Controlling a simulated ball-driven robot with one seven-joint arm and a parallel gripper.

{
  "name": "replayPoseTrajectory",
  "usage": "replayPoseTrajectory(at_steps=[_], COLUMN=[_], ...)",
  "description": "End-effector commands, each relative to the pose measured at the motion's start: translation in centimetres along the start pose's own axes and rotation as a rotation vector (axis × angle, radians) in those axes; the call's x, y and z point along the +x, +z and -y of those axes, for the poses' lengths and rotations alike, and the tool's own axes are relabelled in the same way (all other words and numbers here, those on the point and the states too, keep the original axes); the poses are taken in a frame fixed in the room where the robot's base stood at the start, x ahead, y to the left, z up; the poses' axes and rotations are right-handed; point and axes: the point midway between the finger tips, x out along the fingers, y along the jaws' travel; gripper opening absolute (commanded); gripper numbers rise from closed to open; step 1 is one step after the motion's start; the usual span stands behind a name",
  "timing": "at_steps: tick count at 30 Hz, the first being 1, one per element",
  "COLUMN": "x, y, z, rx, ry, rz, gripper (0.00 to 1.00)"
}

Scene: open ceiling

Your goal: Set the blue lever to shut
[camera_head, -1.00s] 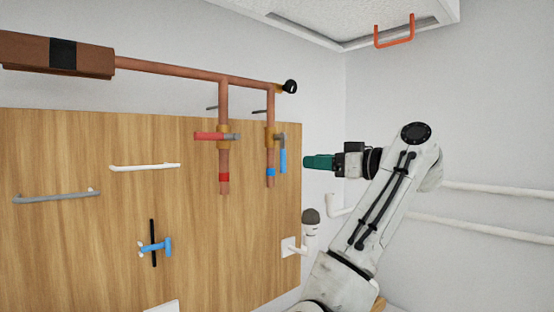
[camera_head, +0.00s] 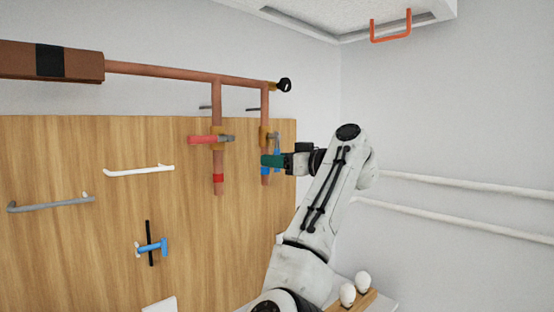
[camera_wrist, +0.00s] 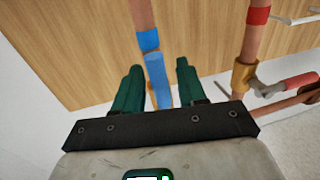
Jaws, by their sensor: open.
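The blue lever (camera_head: 277,152) hangs down alongside the right copper pipe (camera_head: 265,104), roughly parallel to it. My gripper partly hides it in the head view. In the wrist view, which looks inverted, the blue lever (camera_wrist: 158,78) lies between the two green fingers of my gripper (camera_wrist: 159,68), with a gap on each side. My gripper (camera_head: 266,161) is open and holds nothing. It reaches in from the right at the height of the lever's lower part. Whether a finger touches the lever is not clear.
A red lever (camera_head: 202,139) sits sideways on the left pipe (camera_head: 217,105), close by. The wooden board (camera_head: 80,250) behind carries a white handle (camera_head: 140,171), a grey handle (camera_head: 52,203) and a small blue tap (camera_head: 153,247). Space to the right is open up to the white wall pipes (camera_head: 460,185).

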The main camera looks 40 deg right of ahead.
Motion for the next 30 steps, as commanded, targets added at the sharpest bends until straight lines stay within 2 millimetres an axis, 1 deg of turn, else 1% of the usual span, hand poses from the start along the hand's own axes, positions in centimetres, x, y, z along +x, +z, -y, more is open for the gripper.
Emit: replayPoseTrajectory(at_steps=[1, 2, 12, 14, 30], x=[-0.01, -0.02, -0.04, -0.04, -0.08], y=[-0.01, -0.01, -0.03, -0.03, 0.06], z=[0.00, 0.00, 0.00, 0.00, -0.13], rx=[0.000, 0.000, 0.000, 0.000, -0.016], ry=[0.000, 0.000, 0.000, 0.000, 0.001], rz=[0.000, 0.000, 0.000, 0.000, 0.003], gripper=[0.41, 0.38, 0.05, 0.00, 0.00])
